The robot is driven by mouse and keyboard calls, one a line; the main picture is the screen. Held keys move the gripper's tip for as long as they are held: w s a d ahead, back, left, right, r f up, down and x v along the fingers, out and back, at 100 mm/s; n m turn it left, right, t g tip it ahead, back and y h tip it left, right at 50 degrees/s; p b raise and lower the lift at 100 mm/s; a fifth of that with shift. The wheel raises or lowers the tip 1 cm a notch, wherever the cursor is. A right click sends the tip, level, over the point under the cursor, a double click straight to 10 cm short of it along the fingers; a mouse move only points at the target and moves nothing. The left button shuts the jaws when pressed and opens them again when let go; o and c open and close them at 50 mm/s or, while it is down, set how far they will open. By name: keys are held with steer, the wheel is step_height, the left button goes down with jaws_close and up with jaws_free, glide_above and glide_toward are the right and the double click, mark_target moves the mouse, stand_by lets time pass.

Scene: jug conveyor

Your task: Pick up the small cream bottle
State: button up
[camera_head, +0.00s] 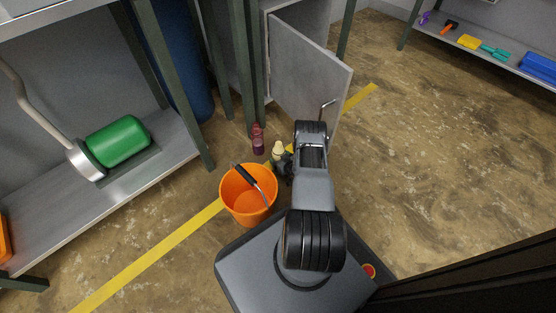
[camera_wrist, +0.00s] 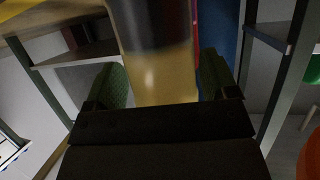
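The small cream bottle (camera_head: 278,149) shows in the head view behind the orange bucket, with its lower part hidden by my gripper (camera_head: 284,163). In the wrist view the cream bottle (camera_wrist: 160,75) is large and close, with a dark band above its cream part. I cannot tell whether the bottle's base rests on the floor.
Dark red bottles (camera_head: 258,140) stand behind the cream bottle. An open grey cabinet door (camera_head: 305,75) is near my arm. Open floor (camera_head: 440,150) lies to the right.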

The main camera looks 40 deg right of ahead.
mark_target(280, 154)
steer(key=c, duration=0.8)
step_height(280, 154, up, 3)
steer(key=shift+r+p, duration=0.2)
steer(key=shift+p, duration=0.75)
steer(key=s+d+r+p, duration=0.1)
steer(key=s+r+p, duration=0.1)
steer(key=s+r, duration=0.1)
steer(key=s+d+r+p, duration=0.1)
steer(key=s+r+p, duration=0.2)
steer(key=s, duration=0.3)
steer(key=s+d+r+p, duration=0.1)
steer(key=s+r+p, duration=0.1)
steer(key=s+r, duration=0.1)
steer(key=shift+s+d+r, duration=0.15)
steer(key=shift+s+r, duration=0.2)
steer(key=shift+s, duration=0.4)
